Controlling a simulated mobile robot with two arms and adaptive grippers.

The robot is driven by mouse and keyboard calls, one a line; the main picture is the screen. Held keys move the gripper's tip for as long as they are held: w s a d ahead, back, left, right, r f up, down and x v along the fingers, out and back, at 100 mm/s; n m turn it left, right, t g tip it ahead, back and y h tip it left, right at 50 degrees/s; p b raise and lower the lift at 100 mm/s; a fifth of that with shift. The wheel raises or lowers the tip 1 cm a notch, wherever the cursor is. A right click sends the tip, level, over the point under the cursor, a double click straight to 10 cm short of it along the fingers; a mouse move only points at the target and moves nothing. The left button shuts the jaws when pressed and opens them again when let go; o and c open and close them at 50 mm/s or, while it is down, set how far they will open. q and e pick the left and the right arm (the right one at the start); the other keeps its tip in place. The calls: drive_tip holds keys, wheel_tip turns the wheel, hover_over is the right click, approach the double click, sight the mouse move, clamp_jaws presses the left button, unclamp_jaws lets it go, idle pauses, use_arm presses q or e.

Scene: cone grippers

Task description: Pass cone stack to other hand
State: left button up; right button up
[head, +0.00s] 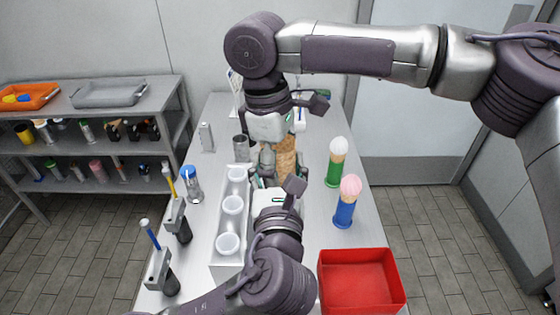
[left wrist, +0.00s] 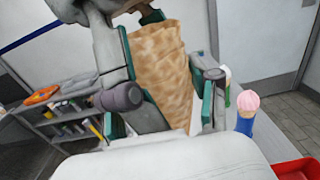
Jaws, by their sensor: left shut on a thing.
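The tan cone stack (head: 286,158) stands roughly upright over the middle of the table in the head view. In the left wrist view, the cone stack (left wrist: 162,70) fills the space between green-padded fingers. My left gripper (head: 270,180) reaches in from the front and is shut on its lower part. My right gripper (head: 268,150) comes down from above, beside the left of the stack's upper part. Its fingers are partly hidden, so I cannot tell whether they grip. Its grey body and a green pad also show at the top of the left wrist view.
A holder with white cups (head: 232,205) stands left of my left gripper. A green cone-topped tube (head: 335,170) and a blue one with a pink top (head: 346,205) stand to the right. A red bin (head: 362,282) sits front right. Shelves (head: 95,150) stand at left.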

drive_tip(key=c, duration=0.4)
use_arm(q)
drive_tip(key=shift+r, duration=0.1)
drive_tip(key=o, duration=0.9)
